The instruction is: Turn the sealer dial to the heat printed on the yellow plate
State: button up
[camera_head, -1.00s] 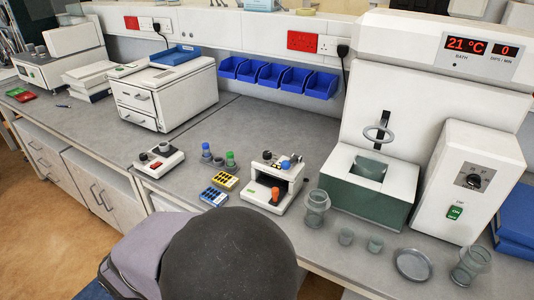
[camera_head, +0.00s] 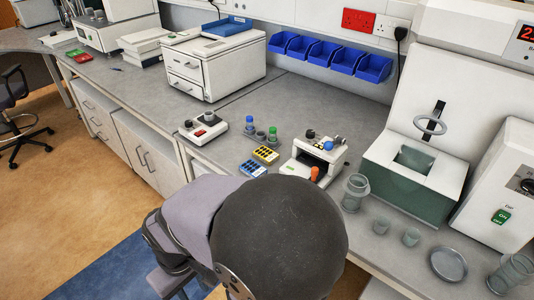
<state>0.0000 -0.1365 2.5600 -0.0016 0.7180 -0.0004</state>
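A white bench device (camera_head: 300,168) with an orange handle (camera_head: 315,173), a blue knob (camera_head: 328,146) and a dark knob (camera_head: 310,134) stands on the grey bench right of centre. It looks like the sealer, but I cannot tell which knob is its dial or read any setting. A small yellow plate (camera_head: 266,154) with dark spots lies to its left, beside a similar blue plate (camera_head: 252,169). Any print on the yellow plate is too small to read. My gripper is not in view; a dark rounded part of my arm fills the lower middle.
A low white unit (camera_head: 204,129) with dark knobs and a red switch stands left of the plates. Blue- and green-capped containers (camera_head: 272,136) stand behind them. Glass jars (camera_head: 355,193) and a dish (camera_head: 448,264) stand at right, before the bath unit (camera_head: 413,188).

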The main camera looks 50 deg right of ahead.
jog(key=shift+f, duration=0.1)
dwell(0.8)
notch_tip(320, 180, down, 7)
jog(key=b, duration=0.7)
dwell(0.4)
